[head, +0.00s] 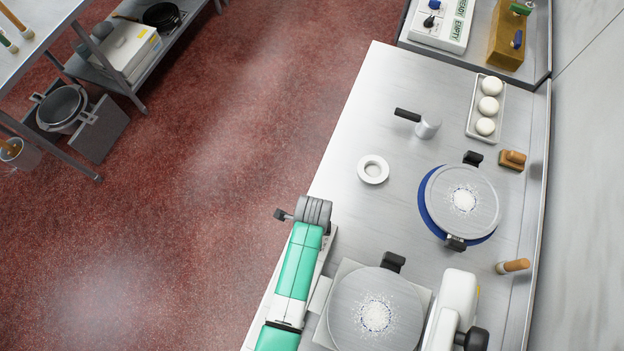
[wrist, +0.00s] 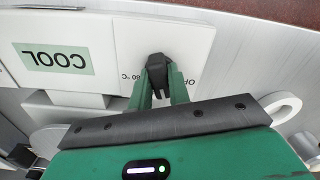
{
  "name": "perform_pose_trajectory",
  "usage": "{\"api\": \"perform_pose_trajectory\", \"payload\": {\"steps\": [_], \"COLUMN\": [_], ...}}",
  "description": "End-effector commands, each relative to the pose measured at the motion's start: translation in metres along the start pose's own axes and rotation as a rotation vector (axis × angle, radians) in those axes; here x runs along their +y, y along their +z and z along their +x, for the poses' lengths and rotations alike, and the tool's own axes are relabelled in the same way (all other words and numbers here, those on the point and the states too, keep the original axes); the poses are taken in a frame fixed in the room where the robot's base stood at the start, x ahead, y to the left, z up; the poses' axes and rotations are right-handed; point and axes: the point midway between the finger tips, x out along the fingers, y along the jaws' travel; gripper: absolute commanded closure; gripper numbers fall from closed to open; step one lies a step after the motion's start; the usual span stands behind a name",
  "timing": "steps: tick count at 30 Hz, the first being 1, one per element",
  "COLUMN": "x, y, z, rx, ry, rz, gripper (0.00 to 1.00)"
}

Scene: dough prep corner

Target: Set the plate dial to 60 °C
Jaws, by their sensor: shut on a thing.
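The plate dial (wrist: 156,61) is a small black knob on a white front panel (wrist: 125,35) in the wrist view. The panel appears upside down, with a green "COOL" label (wrist: 53,59) and printed marks beside the dial, one reading "60 °C" (wrist: 130,78), partly covered. My gripper (wrist: 159,84) is shut on the dial, a green finger on either side of it. I cannot tell which mark the dial points at. In the head view, a round grey plate (head: 350,300) with white powder lies at the bottom. My arm covers the panel side, hiding dial and fingers.
A white machine (head: 455,300) stands close right of the plate. A white ring (head: 373,169), a grey cup with black handle (head: 428,126), a blue-rimmed round pan (head: 428,212) and a tray of white balls (head: 472,118) are farther along the counter. The counter's left edge borders red floor.

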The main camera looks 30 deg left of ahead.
Motion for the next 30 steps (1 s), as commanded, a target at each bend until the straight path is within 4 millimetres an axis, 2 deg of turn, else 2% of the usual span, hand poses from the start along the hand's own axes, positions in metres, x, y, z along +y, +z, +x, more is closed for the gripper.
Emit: {"api": "perform_pose_trajectory", "payload": {"steps": [3, 4, 7, 17, 30], "x": [0.000, 0.000, 0.000, 0.000, 0.000], "y": [0.000, 0.000, 0.000, 0.000, 0.000], "z": [0.000, 0.000, 0.000, -0.003, -0.054], "rx": [0.000, 0.000, 0.000, 0.000, 0.000], "ry": [0.000, 0.000, 0.000, 0.000, 0.000], "rz": [-0.002, -0.002, -0.003, -0.004, -0.005], "gripper": [1.00, 0.76, 0.56, 0.56, 0.56]}}
